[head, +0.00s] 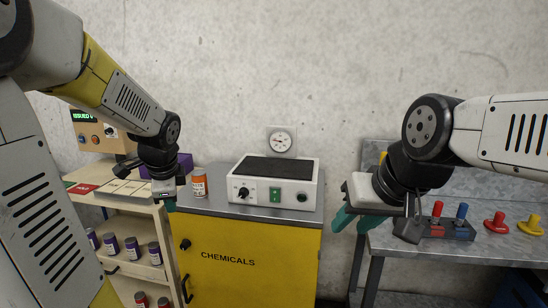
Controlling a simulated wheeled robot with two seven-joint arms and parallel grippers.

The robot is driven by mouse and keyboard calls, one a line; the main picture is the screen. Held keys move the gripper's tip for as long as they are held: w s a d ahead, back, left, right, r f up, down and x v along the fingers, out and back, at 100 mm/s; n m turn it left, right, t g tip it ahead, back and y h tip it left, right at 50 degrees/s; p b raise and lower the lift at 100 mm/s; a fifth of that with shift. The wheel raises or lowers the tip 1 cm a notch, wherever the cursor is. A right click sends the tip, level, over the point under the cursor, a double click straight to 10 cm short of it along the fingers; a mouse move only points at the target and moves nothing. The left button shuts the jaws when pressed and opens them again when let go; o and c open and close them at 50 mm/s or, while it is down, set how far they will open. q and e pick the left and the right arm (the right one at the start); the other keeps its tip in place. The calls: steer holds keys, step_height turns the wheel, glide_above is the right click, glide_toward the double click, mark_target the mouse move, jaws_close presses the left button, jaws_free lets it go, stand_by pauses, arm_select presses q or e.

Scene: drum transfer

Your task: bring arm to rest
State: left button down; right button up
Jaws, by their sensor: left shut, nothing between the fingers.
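My left arm comes in from the left and its gripper (169,205) hangs at the left edge of the cabinet, beside an orange-labelled bottle. Its green fingertips are small and mostly hidden behind the wrist; it is shut and empty. My right arm comes in from the right. Its gripper (354,221) points left and down, with two green fingers apart and nothing seen between them. It is in front of the gap between the cabinet and the grey workbench.
A yellow chemicals cabinet (225,264) carries the orange-labelled bottle (199,183) and a white hotplate device (272,193). A shelf rack (130,205) at left holds several purple and red containers. The grey bench (440,250) at right holds red, blue and yellow items (495,222). A round gauge (281,141) is on the wall.

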arm_select(q)
steer(key=s+d+r+n+h, duration=0.2)
steer(key=s+d+r+n, duration=0.1)
steer(key=s+d+n, duration=0.3)
steer(key=s+d+r+n+t+h, duration=0.1)
steer(key=s+d+r+n+h, duration=0.1)
steer(key=s+d+n, duration=0.4)
steer(key=s+n, duration=0.1)
steer(key=s, duration=0.3)
steer(key=shift+s+r+n, duration=0.15)
steer(key=shift+r+n, duration=0.15)
steer(key=shift+r, duration=0.1)
